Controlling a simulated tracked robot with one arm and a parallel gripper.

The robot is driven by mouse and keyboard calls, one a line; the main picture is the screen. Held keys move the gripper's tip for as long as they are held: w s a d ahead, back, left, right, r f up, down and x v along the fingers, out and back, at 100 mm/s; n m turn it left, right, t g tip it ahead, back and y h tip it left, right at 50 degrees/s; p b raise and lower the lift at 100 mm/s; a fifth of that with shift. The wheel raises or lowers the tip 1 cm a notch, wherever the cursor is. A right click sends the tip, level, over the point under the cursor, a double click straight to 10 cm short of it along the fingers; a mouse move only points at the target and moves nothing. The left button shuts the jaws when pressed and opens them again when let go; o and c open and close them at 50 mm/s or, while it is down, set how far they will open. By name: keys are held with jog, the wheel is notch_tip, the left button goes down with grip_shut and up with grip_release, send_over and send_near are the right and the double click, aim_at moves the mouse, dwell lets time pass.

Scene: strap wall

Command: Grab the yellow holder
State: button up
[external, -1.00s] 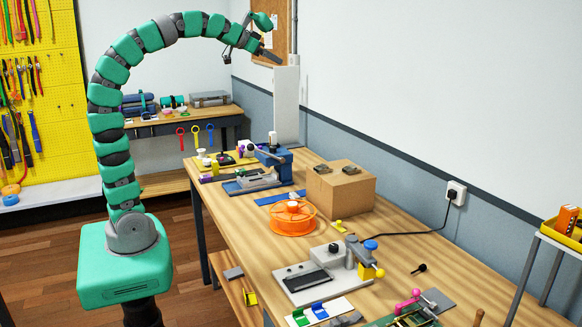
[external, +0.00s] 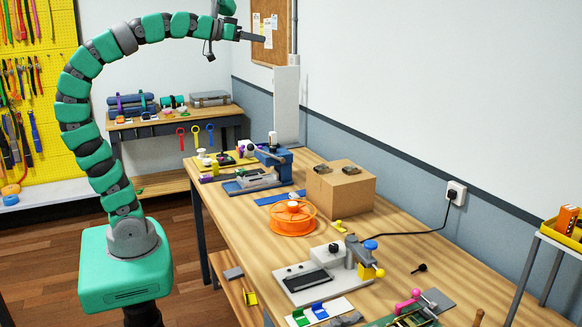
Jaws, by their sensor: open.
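My gripper (external: 252,38) is high up in front of the cork board, at the end of my arched arm, far from the bench top. Its dark fingers point right, and nothing shows between them. A small yellow piece, which looks like a holder (external: 250,298), is on the lower shelf under the bench's near left side. A green holder (external: 300,318) and a blue holder (external: 319,311) sit on a white plate on the near bench top. Another small yellow piece (external: 339,226) lies by the cardboard box; I cannot tell what it is.
The long wooden bench (external: 385,235) carries an orange spool (external: 293,217), a cardboard box (external: 342,190), a blue-and-grey vise (external: 265,170) and a grey fixture (external: 310,280). A yellow tray (external: 562,236) stands at the right. Open floor lies left of the bench.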

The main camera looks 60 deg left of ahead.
jog(key=w+a+f+n+y+b, duration=0.1)
jog(key=w+a+f+n, duration=0.1)
jog(key=w+a+f, duration=0.45)
jog(key=w+a+f+n+y+b, duration=0.1)
jog(key=w+a+f+n, duration=0.15)
jog(key=w+f, duration=0.55)
jog(key=w+a+f+n+g+y, duration=0.2)
jog(key=a+f+n+y, duration=0.2)
jog(key=a+f, duration=1.05)
jog(key=n+g+y+b, duration=0.3)
jog(key=n+g+y, duration=0.35)
jog(key=g, duration=0.45)
send_near(215, 166)
jog(key=shift+n+h, duration=0.25)
jog(key=shift+n, duration=0.15)
jog(key=x, duration=0.4)
jog(key=b+x, duration=0.1)
jog(key=x, duration=0.3)
jog(key=r+b+x, duration=0.1)
jog(key=x, duration=0.4)
jog(key=shift+w+a+f, duration=0.1)
jog(key=shift+a, duration=0.25)
jog(key=c, duration=1.2)
